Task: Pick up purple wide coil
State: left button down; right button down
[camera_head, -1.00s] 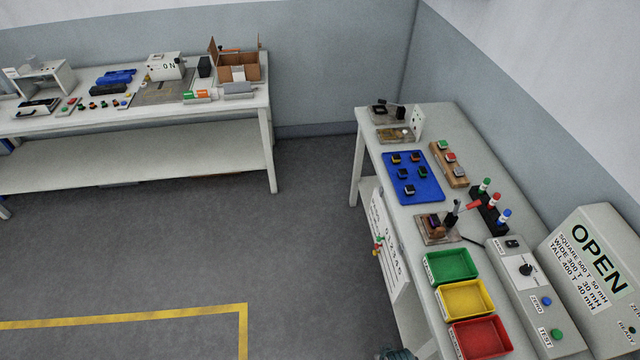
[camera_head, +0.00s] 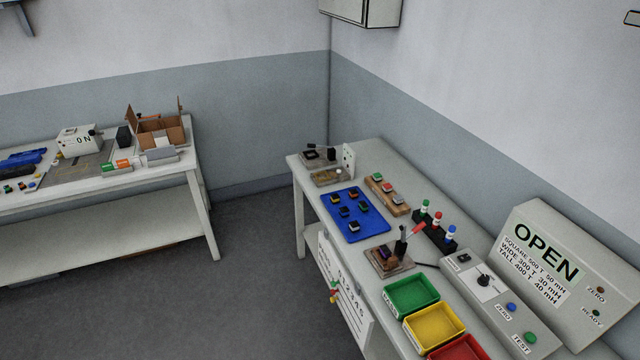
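No coil can be surely told as the purple wide one at this size. Several small dark coils with coloured tops sit on the blue mat (camera_head: 372,225) on the right bench. A dark brownish-purple piece (camera_head: 384,253) sits in a small fixture (camera_head: 377,266) with an upright black lever, in front of the mat. Neither of my grippers shows in the head view.
The right bench (camera_head: 296,165) also holds a green tray (camera_head: 392,312), a yellow tray (camera_head: 432,347), a partly cut-off red tray (camera_head: 462,350), a control box (camera_head: 480,280) and an OPEN display (camera_head: 545,250). Another bench (camera_head: 195,170) stands at left. Grey floor (camera_head: 235,290) between them is clear.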

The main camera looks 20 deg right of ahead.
aim_at(384, 251)
jog(key=i+j+z, duration=0.1)
jog(key=i, duration=0.35)
jog(key=i+j+z, duration=0.15)
jog(key=i+j, duration=0.2)
jog(key=i+j+z, duration=0.1)
jog(key=i+j, duration=0.2)
jog(key=i, duration=0.15)
